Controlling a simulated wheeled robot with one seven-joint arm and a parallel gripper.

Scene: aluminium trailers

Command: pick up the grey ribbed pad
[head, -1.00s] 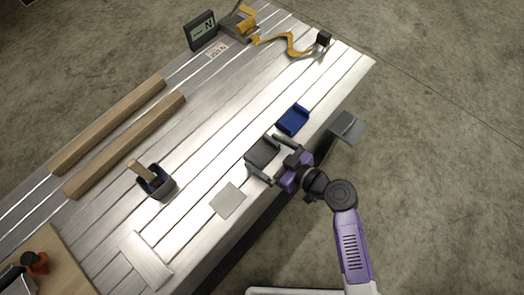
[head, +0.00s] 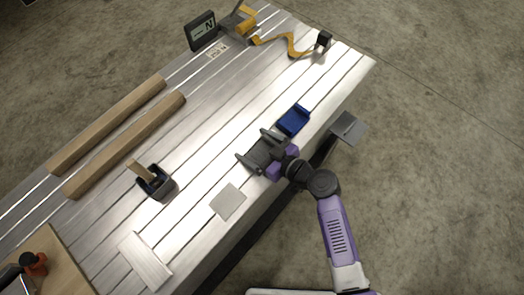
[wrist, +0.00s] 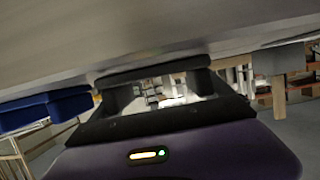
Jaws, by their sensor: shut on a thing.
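The grey ribbed pad (head: 261,154) lies near the front edge of the aluminium trailer bed, between the two fingers of my gripper (head: 252,145). My gripper reaches in from the floor side, with one finger along each side of the pad, and is shut on it. I cannot tell whether the pad touches the bed. In the wrist view the fingers frame a bright gap, and the pad is hard to make out there.
A blue pad-like holder (head: 293,120) sits close on the right; it also shows in the wrist view (wrist: 45,110). A pale square plate (head: 228,201) lies to the left. A dark cup (head: 156,183) and two wooden bars (head: 127,146) are farther back. A grey bracket (head: 348,129) sticks out at the edge.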

